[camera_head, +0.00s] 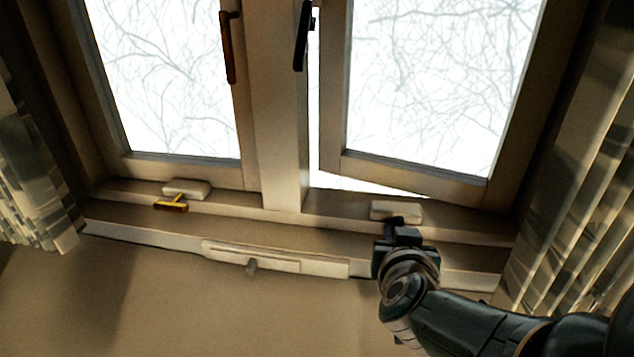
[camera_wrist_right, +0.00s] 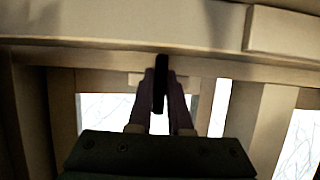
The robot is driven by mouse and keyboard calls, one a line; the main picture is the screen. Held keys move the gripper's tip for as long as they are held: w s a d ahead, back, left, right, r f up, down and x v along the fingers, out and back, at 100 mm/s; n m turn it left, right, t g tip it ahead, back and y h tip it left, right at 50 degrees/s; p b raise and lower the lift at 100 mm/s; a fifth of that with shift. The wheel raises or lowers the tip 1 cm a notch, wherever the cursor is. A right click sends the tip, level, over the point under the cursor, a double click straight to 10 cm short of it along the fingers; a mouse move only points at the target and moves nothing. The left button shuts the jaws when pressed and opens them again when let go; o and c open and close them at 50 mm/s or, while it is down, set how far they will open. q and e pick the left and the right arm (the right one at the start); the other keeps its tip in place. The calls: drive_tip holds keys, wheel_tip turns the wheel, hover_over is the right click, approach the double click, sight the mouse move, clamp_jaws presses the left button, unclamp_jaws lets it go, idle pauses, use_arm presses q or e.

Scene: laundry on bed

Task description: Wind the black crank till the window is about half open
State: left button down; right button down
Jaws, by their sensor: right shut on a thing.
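The right window sash (camera_head: 334,120) stands ajar, with a bright gap between its left and bottom edges and the frame. A white crank housing (camera_head: 396,210) sits on the sill below it. My right gripper (camera_head: 400,229) is at that housing and hides most of the crank in the head view. In the right wrist view the black crank (camera_wrist_right: 160,82) stands upright between the two fingers of my right gripper (camera_wrist_right: 160,100), which is shut on it. My left gripper is not in view.
The left sash (camera_head: 180,168) is shut, with a brown handle (camera_head: 229,48) and a brass crank (camera_head: 171,206). A black handle (camera_head: 302,36) is by the middle post. Curtains (camera_head: 575,190) hang at both sides.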

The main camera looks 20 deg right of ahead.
idle(0.4)
drive_tip(key=c, duration=0.8)
unclamp_jaws()
drive_tip(key=shift+c, duration=0.2)
drive_tip(key=p+v, duration=0.7)
drive_tip(key=v, duration=0.2)
drive_tip(key=shift+s+a+p, duration=0.25)
drive_tip(key=shift+s+p, duration=0.05)
drive_tip(key=shift+p, duration=0.1)
drive_tip(key=shift+d+r, duration=0.1)
drive_tip(key=shift+r, duration=0.1)
